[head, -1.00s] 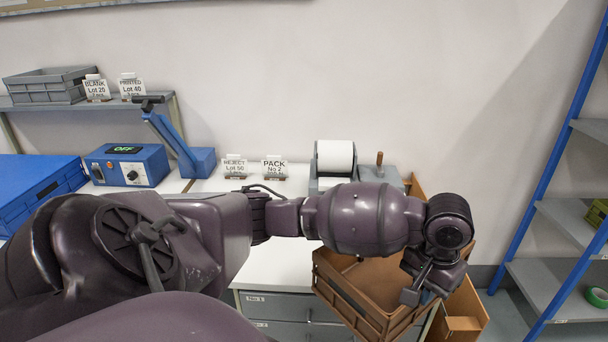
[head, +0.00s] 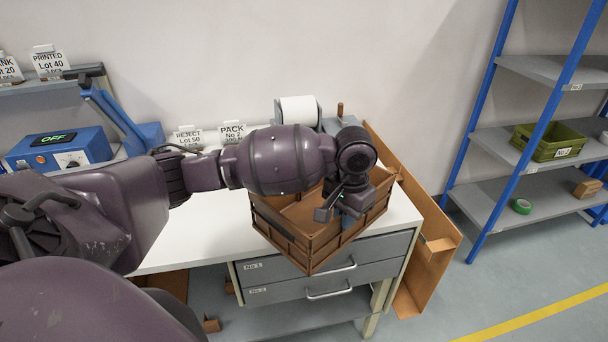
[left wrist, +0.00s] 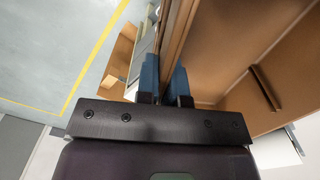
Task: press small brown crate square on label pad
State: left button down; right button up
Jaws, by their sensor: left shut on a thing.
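The brown crate (head: 310,250) is open-topped with ribbed walls. In the left wrist view the blue fingers (left wrist: 166,85) are shut on the crate's wall (left wrist: 183,25), and the crate's inside lies to the right. I cannot tell whether the crate's bottom touches the worktop. I cannot pick out the label pad; my arm and the crate hide part of the worktop. My right gripper is not in view.
A label roll (head: 298,110) stands behind the crate. A tall brown board (head: 420,215) stands along the bench's right side. The REJECT (head: 188,138) and PACK (head: 232,132) signs stand at the back. A blue-framed shelf (head: 500,140) is to the right, with open floor between.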

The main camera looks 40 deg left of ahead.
aim_at(309, 197)
pick_arm(q)
jog(key=w+a+m, duration=0.2)
jog(key=w+a, duration=0.1)
jog(key=a, duration=0.2)
jog(key=w+a+f+m, duration=0.1)
jog(key=w+a+m, duration=0.1)
jog(key=a, duration=0.3)
jog(key=w+a+f+m+b, duration=0.1)
jog(key=w+a+m, duration=0.1)
jog(key=w+a, duration=0.2)
jog(key=shift+w+a, duration=0.25)
jog(key=shift+a, duration=0.45)
jog(key=shift+w+a+r, duration=0.1)
jog(key=shift+w+a, duration=0.05)
jog(key=shift+a, duration=0.2)
jog(key=shift+r+p, duration=0.1)
jog(key=shift+p, duration=0.45)
jog(key=shift+f, duration=1.3)
jog(key=shift+f+b, duration=0.4)
jog(key=shift+f, duration=0.8)
